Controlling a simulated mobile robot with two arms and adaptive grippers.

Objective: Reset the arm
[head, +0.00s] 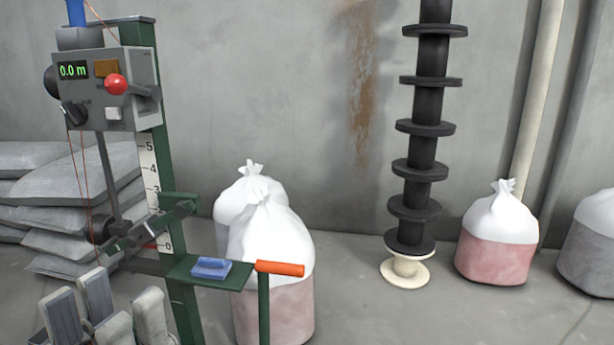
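A green-framed machine (160,180) stands at the left in the head view. Its grey control box (140,66) carries a red knob (115,84) and a green display reading 0.0 m. A white scale with numbers runs down the post. A dark slanted lever (150,229) crosses the post near the 0 mark. Lower down, an orange handle (280,268) lies level at the right of a green plate. I cannot tell which part is the arm. My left gripper (105,312) is at the bottom left, empty, with its grey fingers apart, in front of the machine. My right gripper is not in view.
A blue block (211,268) lies on the green plate. White-topped sacks (268,255) stand just behind the handle. Black spools (420,170) are stacked on a pole over a cream spool (405,270). Grey bags (65,200) are piled left. Floor at centre right is clear.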

